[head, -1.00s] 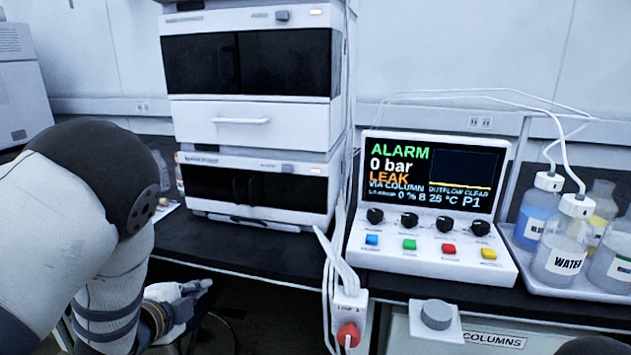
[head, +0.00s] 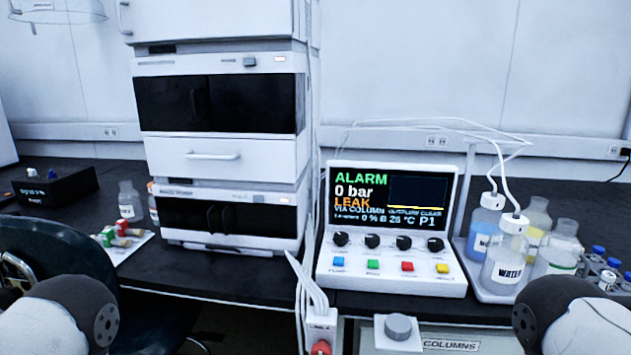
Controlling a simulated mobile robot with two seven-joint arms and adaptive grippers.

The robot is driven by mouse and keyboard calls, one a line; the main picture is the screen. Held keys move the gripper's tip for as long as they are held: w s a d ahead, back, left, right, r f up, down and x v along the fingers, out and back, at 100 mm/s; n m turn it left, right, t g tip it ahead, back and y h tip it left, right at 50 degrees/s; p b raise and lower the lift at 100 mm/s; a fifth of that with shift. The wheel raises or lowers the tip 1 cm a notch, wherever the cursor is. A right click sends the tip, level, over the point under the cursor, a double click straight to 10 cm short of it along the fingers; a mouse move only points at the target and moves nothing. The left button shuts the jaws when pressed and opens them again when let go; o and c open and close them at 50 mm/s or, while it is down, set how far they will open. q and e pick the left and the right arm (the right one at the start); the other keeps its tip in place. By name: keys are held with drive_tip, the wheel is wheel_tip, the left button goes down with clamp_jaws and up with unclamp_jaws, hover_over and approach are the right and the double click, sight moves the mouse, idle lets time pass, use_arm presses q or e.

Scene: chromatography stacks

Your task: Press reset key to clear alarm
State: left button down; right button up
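The white control box (head: 330,268) stands on the black bench right of the instrument stack. Its screen (head: 388,200) reads ALARM, 0 bar, LEAK and P1. Below the screen are a row of black knobs and a row of coloured keys: blue (head: 338,262), green (head: 373,264), red (head: 407,266) and yellow (head: 442,268). The small labels under the keys are too blurred to read, so I cannot tell which one is the reset key. My arms show at the lower left and lower right corners. Both grippers are out of view.
The white instrument stack (head: 215,155) stands left of the box. A tray (head: 492,293) with bottles, including one marked WATER (head: 505,262), stands close on the right. Cables and a red-knobbed switch (head: 320,346) hang at the bench's front edge, near a grey round knob (head: 398,326).

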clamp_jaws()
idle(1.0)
